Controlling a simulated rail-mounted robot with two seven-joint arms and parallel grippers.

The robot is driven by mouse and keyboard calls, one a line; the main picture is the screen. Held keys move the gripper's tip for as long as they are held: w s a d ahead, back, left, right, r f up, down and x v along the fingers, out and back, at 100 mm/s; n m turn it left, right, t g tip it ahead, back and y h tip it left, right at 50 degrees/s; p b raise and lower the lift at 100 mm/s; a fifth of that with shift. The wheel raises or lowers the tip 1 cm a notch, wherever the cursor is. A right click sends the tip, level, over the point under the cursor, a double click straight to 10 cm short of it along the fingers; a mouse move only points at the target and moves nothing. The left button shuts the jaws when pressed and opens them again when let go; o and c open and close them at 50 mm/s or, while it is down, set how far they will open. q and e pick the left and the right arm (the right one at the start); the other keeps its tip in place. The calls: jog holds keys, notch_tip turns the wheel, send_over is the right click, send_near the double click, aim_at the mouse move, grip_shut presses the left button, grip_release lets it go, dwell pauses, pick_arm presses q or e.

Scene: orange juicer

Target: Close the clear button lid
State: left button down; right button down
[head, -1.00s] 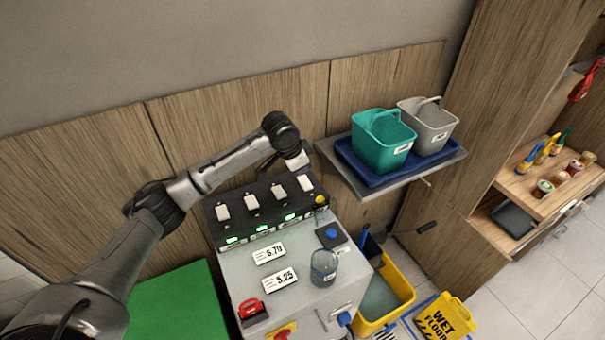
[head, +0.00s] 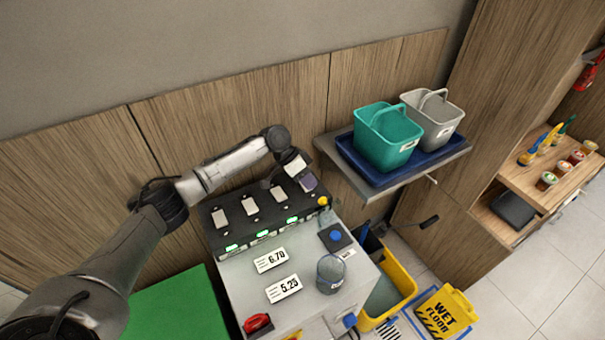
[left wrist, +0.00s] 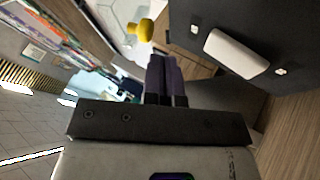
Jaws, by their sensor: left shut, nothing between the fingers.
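A blue button (head: 335,236) sits on a dark square plate on the machine's top. A clear, round, cup-like cover (head: 331,272) stands just in front of it, apart from the button; it looks like the clear lid. My left gripper (head: 308,183) is behind the button, above the right end of the dark switch panel, near a yellow knob (head: 322,201). In the left wrist view its dark fingers (left wrist: 166,80) are together and empty, with the yellow knob (left wrist: 140,30) ahead of them. The lid cannot be made out clearly there. My right gripper is out of view.
The black panel (head: 262,238) carries several white switches and green displays. Price tags and a red switch (head: 257,323) are on the machine's front. A shelf with green (head: 387,137) and grey buckets stands right of my gripper. A yellow bin (head: 400,285) is at the machine's right.

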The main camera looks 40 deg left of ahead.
aim_at(327, 212)
pick_arm(q)
jog(key=shift+x, duration=2.05)
